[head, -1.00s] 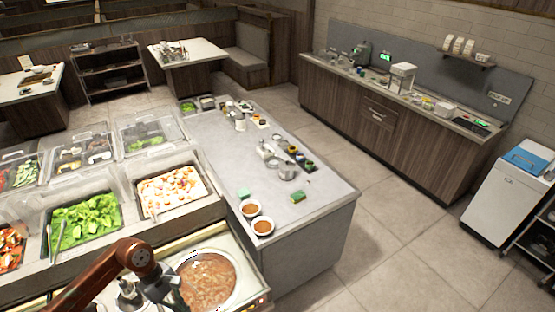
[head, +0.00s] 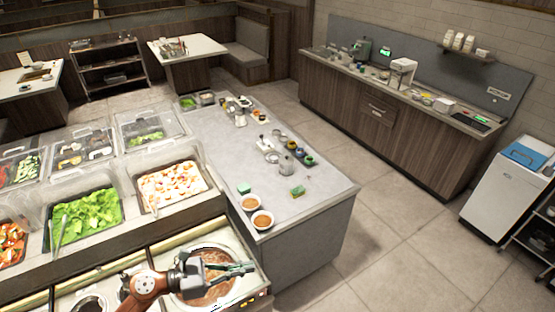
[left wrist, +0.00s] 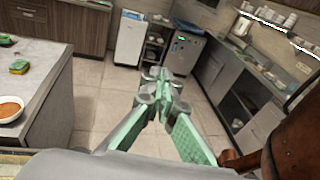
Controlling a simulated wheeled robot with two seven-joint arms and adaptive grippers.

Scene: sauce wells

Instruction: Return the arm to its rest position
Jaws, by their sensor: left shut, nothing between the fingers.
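My left gripper (head: 245,268) is shut and empty. In the head view it is at the bottom centre, over the round pot of brown soup (head: 218,278), its fingers pointing right. In the left wrist view its green-padded fingers (left wrist: 165,85) meet at the tips, with the open floor beyond them. My left arm (head: 146,285) comes in from the bottom left of the head view and hides part of the pot. My right gripper is in neither view.
A grey counter (head: 305,205) stands beyond the soup pot. It holds two bowls of brown sauce (head: 262,220), a green-and-yellow sponge (head: 297,191) and several jars. A salad bar with lettuce (head: 85,213) is at the left. The tiled floor (head: 390,245) at the right is clear.

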